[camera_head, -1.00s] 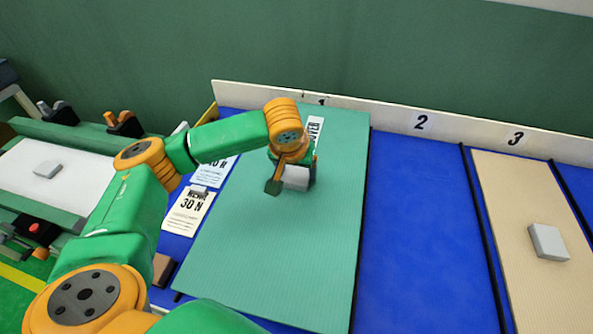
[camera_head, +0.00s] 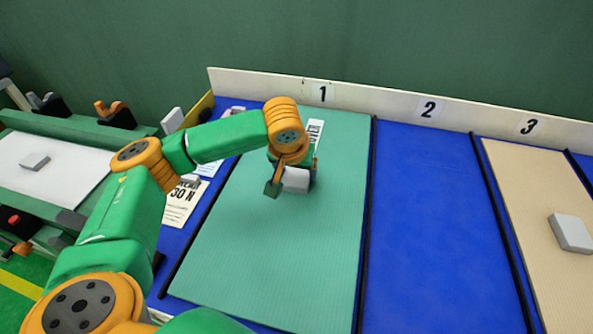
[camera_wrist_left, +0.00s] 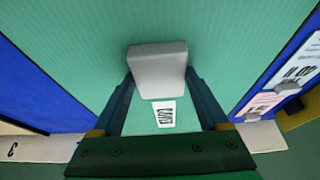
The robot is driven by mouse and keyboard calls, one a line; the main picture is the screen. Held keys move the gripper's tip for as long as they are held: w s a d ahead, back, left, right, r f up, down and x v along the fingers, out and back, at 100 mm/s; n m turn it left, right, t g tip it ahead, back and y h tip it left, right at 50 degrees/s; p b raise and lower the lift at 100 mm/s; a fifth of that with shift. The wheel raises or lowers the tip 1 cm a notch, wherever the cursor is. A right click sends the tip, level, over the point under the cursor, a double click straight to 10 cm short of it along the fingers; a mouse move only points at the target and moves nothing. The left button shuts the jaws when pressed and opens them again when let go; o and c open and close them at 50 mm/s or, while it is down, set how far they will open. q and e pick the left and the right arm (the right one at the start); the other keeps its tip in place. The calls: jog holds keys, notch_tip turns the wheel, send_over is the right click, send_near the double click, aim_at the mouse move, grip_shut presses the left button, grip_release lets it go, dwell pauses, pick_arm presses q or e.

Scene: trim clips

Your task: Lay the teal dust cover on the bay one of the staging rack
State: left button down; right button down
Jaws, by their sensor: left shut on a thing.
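The teal dust cover (camera_head: 270,255) is a flat ribbed sheet with a pale grey block (camera_head: 296,179) as its grip and a white COVER label. My left gripper (camera_head: 293,184) is shut on this block, and one finger shows on each side of it in the left wrist view (camera_wrist_left: 158,72). The cover is flat over bay one of the staging rack (camera_head: 420,230), below the number 1 plate (camera_head: 322,93). Its right edge runs along the black divider. Blue shows along its left edge. I cannot tell whether it touches the rack floor. My right gripper is out of view.
Bay two is empty and blue. Bay three holds a beige cover (camera_head: 525,200) with a grey block (camera_head: 571,233). Printed cards (camera_head: 182,203) lie left of bay one. A green-framed bench with a white panel (camera_head: 50,165) stands at the left. A white back wall edges the rack.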

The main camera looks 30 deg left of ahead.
aim_at(293, 185)
pick_arm(q)
jog(key=shift+f, duration=0.55)
grip_release()
jog(key=v, duration=0.7)
jog(key=shift+s+r+p, duration=0.15)
jog(key=shift+p, duration=0.2)
